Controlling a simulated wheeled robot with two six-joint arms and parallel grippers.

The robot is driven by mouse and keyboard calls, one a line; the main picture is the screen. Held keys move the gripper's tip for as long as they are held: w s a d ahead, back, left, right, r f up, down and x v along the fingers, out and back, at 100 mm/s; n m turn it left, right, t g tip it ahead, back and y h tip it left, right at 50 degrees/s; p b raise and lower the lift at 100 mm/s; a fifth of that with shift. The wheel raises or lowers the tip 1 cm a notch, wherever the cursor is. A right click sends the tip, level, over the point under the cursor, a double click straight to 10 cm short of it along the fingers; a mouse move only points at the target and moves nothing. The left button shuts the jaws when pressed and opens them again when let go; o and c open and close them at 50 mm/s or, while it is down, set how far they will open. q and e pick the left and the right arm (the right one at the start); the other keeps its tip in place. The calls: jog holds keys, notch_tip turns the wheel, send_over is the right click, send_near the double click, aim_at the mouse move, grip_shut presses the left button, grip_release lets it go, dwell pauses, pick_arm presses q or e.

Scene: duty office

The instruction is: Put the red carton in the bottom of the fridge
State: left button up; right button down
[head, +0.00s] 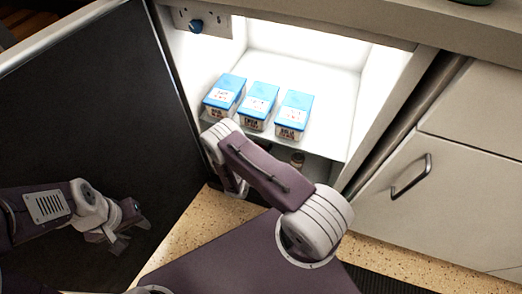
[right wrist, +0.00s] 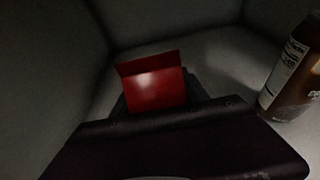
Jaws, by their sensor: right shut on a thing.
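The open fridge (head: 378,95) is lit inside, with its dark door (head: 95,120) swung out to the left. In the right wrist view, the red carton (right wrist: 155,88) is low in the dim bottom space, between the jaws of my right gripper (right wrist: 158,108), which is shut on it. I cannot tell whether the carton touches the floor of the fridge. In the head view my right arm reaches in under the shelf, hiding the gripper and carton. My left gripper (head: 122,233) is open and empty in front of the door.
Several blue-topped cartons (head: 258,106) stand in a row on the shelf (head: 325,140) above my right gripper. A cabinet with a handle (head: 410,177) is right of the fridge.

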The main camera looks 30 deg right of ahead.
jog(key=shift+r, duration=0.15)
jog(key=c, duration=0.6)
grip_release()
